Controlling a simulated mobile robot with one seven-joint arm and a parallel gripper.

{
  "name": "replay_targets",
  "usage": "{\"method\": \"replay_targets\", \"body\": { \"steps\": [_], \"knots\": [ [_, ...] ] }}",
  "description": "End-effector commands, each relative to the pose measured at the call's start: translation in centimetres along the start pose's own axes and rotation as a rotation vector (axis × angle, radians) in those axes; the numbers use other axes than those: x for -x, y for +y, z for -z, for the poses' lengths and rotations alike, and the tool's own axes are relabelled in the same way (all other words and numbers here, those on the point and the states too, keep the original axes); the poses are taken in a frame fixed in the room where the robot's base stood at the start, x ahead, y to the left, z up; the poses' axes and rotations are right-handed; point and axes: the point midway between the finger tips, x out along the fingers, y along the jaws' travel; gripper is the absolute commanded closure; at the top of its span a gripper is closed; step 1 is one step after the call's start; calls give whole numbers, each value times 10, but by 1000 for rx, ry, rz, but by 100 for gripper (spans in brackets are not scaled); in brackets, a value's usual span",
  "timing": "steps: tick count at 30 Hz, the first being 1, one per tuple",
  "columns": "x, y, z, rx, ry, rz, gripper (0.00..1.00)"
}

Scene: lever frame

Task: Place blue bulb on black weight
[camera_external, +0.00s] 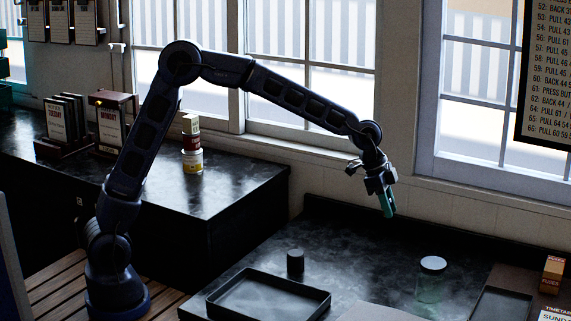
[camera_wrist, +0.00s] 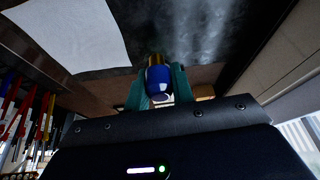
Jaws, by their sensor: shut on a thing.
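My gripper (camera_external: 387,205) hangs in the air above the back of the dark bench, with its green fingers pointing down. In the wrist view, the fingers are shut on the blue bulb (camera_wrist: 158,83), which has a brass-coloured base at its far end. I cannot make out the bulb in the external view. The black weight (camera_external: 295,260) is a small dark cylinder standing upright on the bench, left of and lower than my gripper in the picture. It is well apart from my gripper. I cannot make out the weight in the wrist view.
An empty black tray (camera_external: 268,296) lies just in front of the weight. A glass jar (camera_external: 431,280) with a pale lid stands to the right, near another dark tray (camera_external: 500,305). A small box (camera_external: 553,273) stands farther right. Coloured levers (camera_wrist: 25,115) show at left in the wrist view.

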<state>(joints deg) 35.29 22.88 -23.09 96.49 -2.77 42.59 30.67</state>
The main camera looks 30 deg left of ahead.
Motion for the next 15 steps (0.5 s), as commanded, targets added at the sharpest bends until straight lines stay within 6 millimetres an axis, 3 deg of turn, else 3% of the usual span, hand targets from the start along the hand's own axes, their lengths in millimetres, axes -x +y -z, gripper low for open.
{"method": "replay_targets", "body": {
  "steps": [15],
  "knots": [
    [67, -6, -89, 53, -2, 23, 98]
  ]
}}
